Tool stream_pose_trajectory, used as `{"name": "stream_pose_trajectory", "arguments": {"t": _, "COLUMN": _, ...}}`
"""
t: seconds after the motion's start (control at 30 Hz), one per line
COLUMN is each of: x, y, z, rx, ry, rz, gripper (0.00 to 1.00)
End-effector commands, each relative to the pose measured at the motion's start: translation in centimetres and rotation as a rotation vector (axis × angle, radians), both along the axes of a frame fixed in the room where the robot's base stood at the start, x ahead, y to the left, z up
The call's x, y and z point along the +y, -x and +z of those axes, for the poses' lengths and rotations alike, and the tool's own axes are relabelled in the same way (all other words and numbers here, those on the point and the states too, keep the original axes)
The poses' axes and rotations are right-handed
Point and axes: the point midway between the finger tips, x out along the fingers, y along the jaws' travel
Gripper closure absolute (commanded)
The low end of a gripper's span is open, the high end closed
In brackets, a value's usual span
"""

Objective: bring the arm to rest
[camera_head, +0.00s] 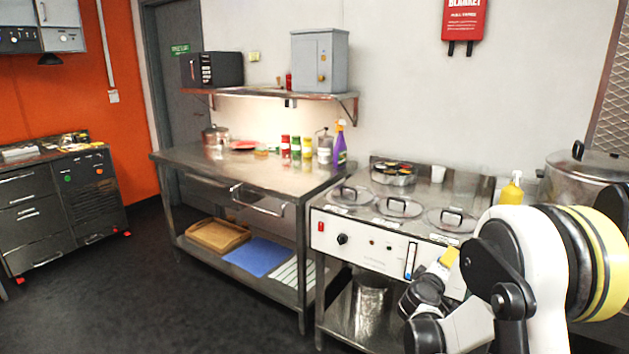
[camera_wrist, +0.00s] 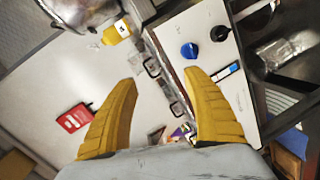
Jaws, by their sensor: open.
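My gripper (camera_wrist: 161,76) shows in the wrist view as two yellow fingers spread apart, with nothing between them. In the head view my arm is bent at the lower right, and a yellow part of my gripper (camera_head: 449,258) shows in front of the steel cooking counter (camera_head: 376,280). The rest of the gripper is partly hidden by my arm there. In the wrist view the counter's white control panel (camera_wrist: 226,60) lies beyond the right finger. I cannot tell the exact gap between the gripper and the panel.
Lidded wells (camera_head: 398,207) sit in the counter top. A yellow bottle (camera_head: 511,191) and a large pot (camera_head: 580,178) stand at the right, near my arm. A steel table (camera_head: 225,167) carries jars and a purple spray bottle (camera_head: 340,147). The dark floor (camera_head: 130,290) at left is clear.

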Motion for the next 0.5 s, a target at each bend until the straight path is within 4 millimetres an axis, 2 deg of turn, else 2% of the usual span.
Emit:
{"name": "stream_pose_trajectory", "arguments": {"t": 0.03, "x": 0.4, "y": 1.3, "z": 1.7, "rx": 0.003, "ry": -0.058, "rz": -0.011, "gripper": 0.41}}
{"name": "stream_pose_trajectory", "arguments": {"t": 0.2, "x": 2.2, "y": 6.4, "z": 5.7, "rx": 0.023, "ry": -0.276, "rz": -0.051, "gripper": 0.41}}
{"name": "stream_pose_trajectory", "arguments": {"t": 0.33, "x": 4.1, "y": 11.3, "z": 7.6, "rx": 0.048, "ry": -0.443, "rz": -0.079, "gripper": 0.41}}
{"name": "stream_pose_trajectory", "arguments": {"t": 0.5, "x": 7.3, "y": 18.7, "z": 8.6, "rx": 0.093, "ry": -0.66, "rz": -0.108, "gripper": 0.41}}
